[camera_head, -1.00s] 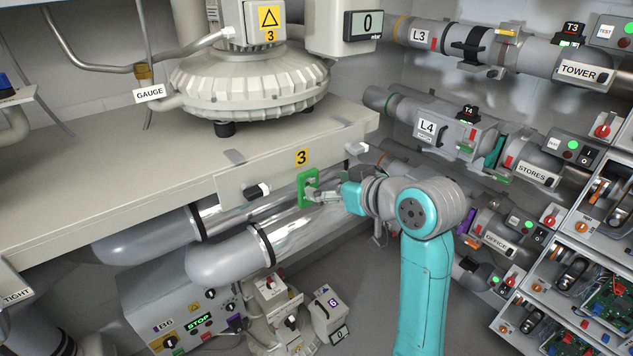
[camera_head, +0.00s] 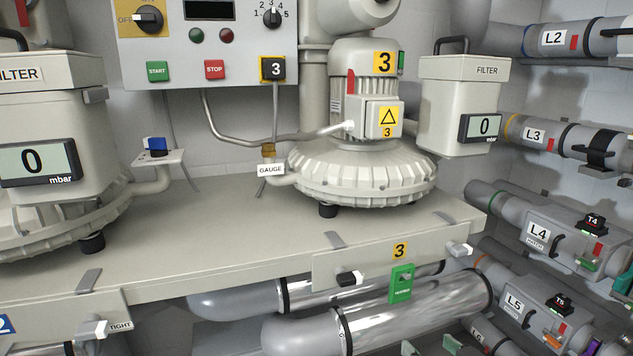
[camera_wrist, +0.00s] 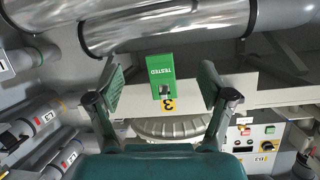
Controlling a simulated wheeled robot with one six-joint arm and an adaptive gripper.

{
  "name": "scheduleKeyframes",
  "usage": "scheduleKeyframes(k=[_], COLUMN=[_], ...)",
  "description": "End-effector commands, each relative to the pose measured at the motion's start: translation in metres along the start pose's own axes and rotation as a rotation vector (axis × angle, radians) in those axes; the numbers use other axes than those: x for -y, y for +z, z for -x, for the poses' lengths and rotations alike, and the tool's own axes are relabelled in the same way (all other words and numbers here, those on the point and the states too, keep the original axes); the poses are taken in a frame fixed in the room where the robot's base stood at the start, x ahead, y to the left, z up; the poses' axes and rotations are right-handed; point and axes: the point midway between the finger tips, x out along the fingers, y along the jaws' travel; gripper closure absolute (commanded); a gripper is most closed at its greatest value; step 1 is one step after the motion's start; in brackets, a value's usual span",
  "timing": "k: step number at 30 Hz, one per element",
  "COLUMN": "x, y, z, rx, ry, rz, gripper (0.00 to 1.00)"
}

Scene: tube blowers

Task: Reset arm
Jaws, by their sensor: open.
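My gripper (camera_wrist: 163,88) shows in the wrist view with its two fingers spread wide and nothing between them. Beyond the fingers, apart from them, a green TESTED tag (camera_wrist: 160,68) hangs on the bench front above a yellow 3 label (camera_wrist: 169,105) in this upturned view. In the head view the green tag (camera_head: 401,284) hangs below the yellow 3 label (camera_head: 400,250) on the front panel. My arm and gripper are out of the head view.
Blower 3 (camera_head: 362,175) stands on the bench (camera_head: 230,228). Silver pipes (camera_head: 420,312) run under it. Pipes L2 to L5 line the right wall. A control panel (camera_head: 207,45) is behind the bench.

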Motion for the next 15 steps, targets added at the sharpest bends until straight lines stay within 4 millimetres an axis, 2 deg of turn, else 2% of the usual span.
scheduleKeyframes(k=[1, 3, 8, 15], x=[0.002, 0.003, 0.006, 0.013], y=[0.02, 0.041, 0.087, 0.153], z=[0.0, 0.002, 0.012, 0.04], rx=[0.004, -0.002, -0.015, -0.03], ry=[0.009, 0.026, 0.067, 0.129], rz=[-0.019, -0.04, -0.076, -0.108], gripper=[0.2, 0.2, 0.2, 0.2])
